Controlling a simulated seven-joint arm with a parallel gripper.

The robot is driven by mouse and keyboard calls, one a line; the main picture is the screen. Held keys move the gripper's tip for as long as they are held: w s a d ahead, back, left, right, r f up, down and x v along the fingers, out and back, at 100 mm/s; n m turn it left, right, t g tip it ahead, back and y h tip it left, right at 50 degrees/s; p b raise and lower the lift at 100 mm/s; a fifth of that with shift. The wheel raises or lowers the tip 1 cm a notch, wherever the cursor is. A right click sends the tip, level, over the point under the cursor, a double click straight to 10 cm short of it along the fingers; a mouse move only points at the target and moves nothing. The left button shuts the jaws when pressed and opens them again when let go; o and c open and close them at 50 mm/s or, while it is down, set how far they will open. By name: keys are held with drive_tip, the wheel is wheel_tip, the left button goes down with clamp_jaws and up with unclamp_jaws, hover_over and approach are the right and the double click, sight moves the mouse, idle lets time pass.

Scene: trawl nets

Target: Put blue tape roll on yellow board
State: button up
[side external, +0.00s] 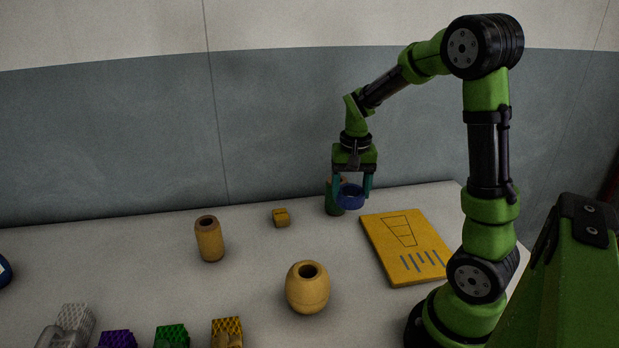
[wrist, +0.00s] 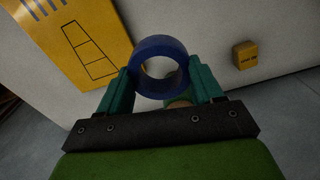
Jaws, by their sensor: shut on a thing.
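The blue tape roll (side external: 350,197) is held between the fingers of my gripper (side external: 353,187), above the table near its back edge. In the wrist view the roll (wrist: 158,66) shows as a ring, with the two teal fingers of my gripper (wrist: 160,84) shut on its sides. The yellow board (side external: 405,247), printed with a trapezoid outline and blue strokes, lies flat on the table. In the side view it is to the right of and nearer than my gripper. It also shows at the upper left of the wrist view (wrist: 78,38).
A green cylinder (side external: 331,200) stands behind the roll, partly hidden. A small yellow block (side external: 281,218), a tan cylinder (side external: 209,241) and a round tan pot (side external: 307,290) stand to the left. Several coloured bristly blocks (side external: 172,335) line the front edge. The table between them is clear.

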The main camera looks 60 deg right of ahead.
drive_tip(key=s+d, duration=0.5)
drive_tip(key=s, duration=0.3)
drive_tip(key=n, duration=0.2)
approach(408, 241)
drive_tip(key=shift+w+f, duration=0.1)
drive_tip(key=shift+f, duration=2.65)
drive_tip(key=shift+f, duration=0.15)
drive_tip(key=o, duration=1.1)
